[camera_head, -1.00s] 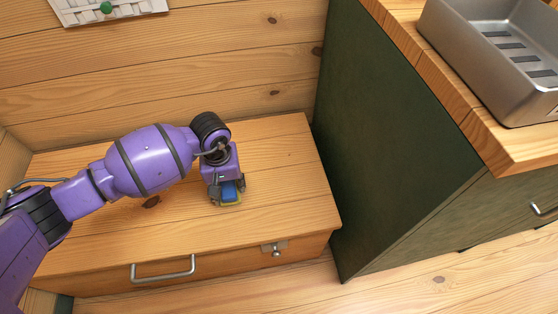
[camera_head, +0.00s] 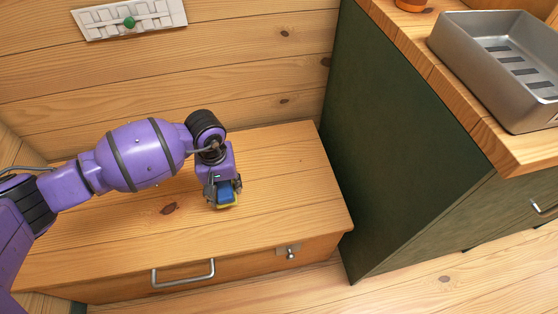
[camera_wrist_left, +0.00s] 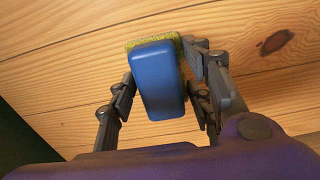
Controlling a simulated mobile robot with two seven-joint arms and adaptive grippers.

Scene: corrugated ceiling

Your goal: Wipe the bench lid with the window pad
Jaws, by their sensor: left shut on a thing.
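The bench lid (camera_head: 285,185) is a pale wooden plank top with a dark knot, against the wall. My left gripper (camera_head: 223,191) is over the right-centre of the lid, pointing down. It is shut on the window pad (camera_head: 226,194), which has a blue grip and a yellow-green scrubbing side. In the left wrist view the pad (camera_wrist_left: 158,80) sits between the two fingers, its yellow-green side facing the lid's wood (camera_wrist_left: 70,60). The pad is at or very close to the lid; exact contact is hard to tell. My right gripper is out of view.
A dark green cabinet (camera_head: 400,140) with a wooden top stands right of the bench, bearing a grey metal basin (camera_head: 480,85). A metal handle (camera_head: 183,275) and a latch (camera_head: 288,251) are on the bench front. A white panel with a green knob (camera_head: 129,22) is on the wall.

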